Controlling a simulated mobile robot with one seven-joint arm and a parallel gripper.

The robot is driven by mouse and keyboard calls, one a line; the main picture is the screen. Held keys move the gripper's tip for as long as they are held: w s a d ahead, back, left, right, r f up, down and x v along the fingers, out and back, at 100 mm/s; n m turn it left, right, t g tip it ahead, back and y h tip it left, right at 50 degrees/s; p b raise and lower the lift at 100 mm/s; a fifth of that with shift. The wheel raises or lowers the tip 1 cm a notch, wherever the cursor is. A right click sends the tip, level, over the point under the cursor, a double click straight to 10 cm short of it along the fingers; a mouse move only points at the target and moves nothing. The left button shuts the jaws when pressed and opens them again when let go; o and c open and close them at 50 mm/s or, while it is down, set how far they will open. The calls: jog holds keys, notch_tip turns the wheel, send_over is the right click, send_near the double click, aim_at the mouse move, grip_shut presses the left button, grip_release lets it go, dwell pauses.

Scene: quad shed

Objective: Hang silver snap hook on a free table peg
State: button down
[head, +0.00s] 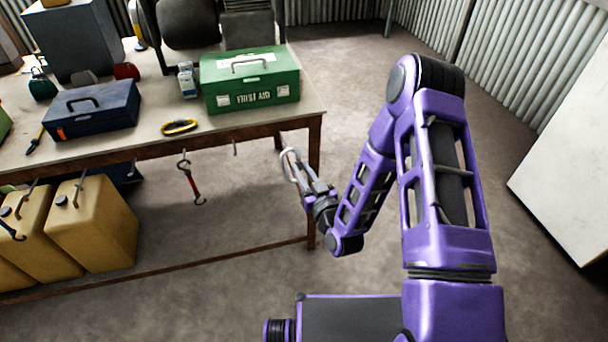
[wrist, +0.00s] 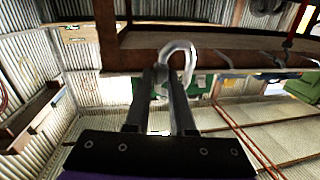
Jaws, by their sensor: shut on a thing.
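The silver snap hook (wrist: 184,47) is held between the fingers of my gripper (wrist: 163,98), its curved end standing out past the fingertips. In the head view my gripper (head: 294,168) is shut on it near the table's right front corner, where the hook (head: 288,163) shows as a small pale loop. Pegs run along the table's front edge. The rightmost peg (head: 235,148), left of my gripper, looks bare, as does another peg (head: 132,168). A red-and-dark hooked strap (head: 191,182) hangs from the peg between them. I see no contact between hook and peg.
The table (head: 170,146) holds a green first aid box (head: 250,88), a blue toolbox (head: 93,108) and a yellow-and-black looped item (head: 180,127). Yellow cans (head: 92,222) stand beneath at left. The table leg (head: 314,190) is close to my gripper.

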jog(key=w+a+f, duration=0.1)
jog(key=w+f, duration=0.1)
jog(key=w, duration=0.4)
jog(key=shift+a, duration=0.35)
dwell(0.4)
dwell(0.5)
jog(key=c, duration=0.7)
grip_release()
jog(key=v, duration=1.7)
jog(key=shift+s+d, duration=0.15)
jog(key=shift+s, duration=0.05)
jog(key=shift+r+p, duration=0.1)
jog(key=shift+p, duration=0.2)
